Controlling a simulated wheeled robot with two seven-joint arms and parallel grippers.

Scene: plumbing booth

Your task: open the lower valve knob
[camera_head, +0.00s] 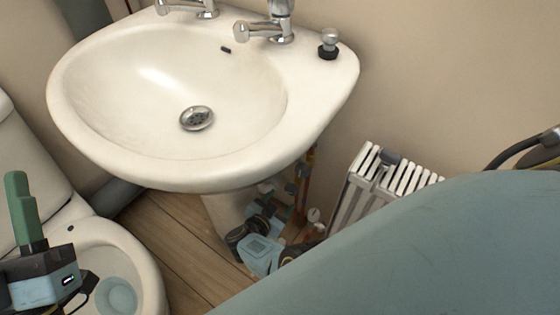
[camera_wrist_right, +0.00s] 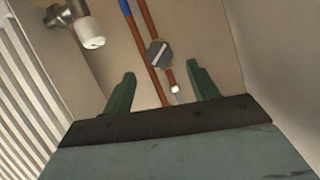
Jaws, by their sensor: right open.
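In the right wrist view, a grey valve knob (camera_wrist_right: 158,52) with a pale stripe sits on a copper pipe (camera_wrist_right: 143,20), straight ahead of my right gripper (camera_wrist_right: 161,88). The right gripper's two green fingers are apart, with nothing held between them. The knob lies just beyond the fingertips, roughly midway between them; whether they touch it cannot be told. In the head view my right wrist (camera_head: 262,250) is low beside the sink pedestal, its fingers hidden. My left gripper (camera_head: 20,205) is at the lower left over the toilet; only one green finger shows clearly.
The white sink (camera_head: 130,155) overhangs the pipe area. A white radiator (camera_head: 352,195) stands to the right of it and also shows in the wrist view (camera_wrist_right: 22,100). A white radiator valve cap (camera_wrist_right: 92,32) is near the left finger. The toilet (camera_head: 140,260) is at the left.

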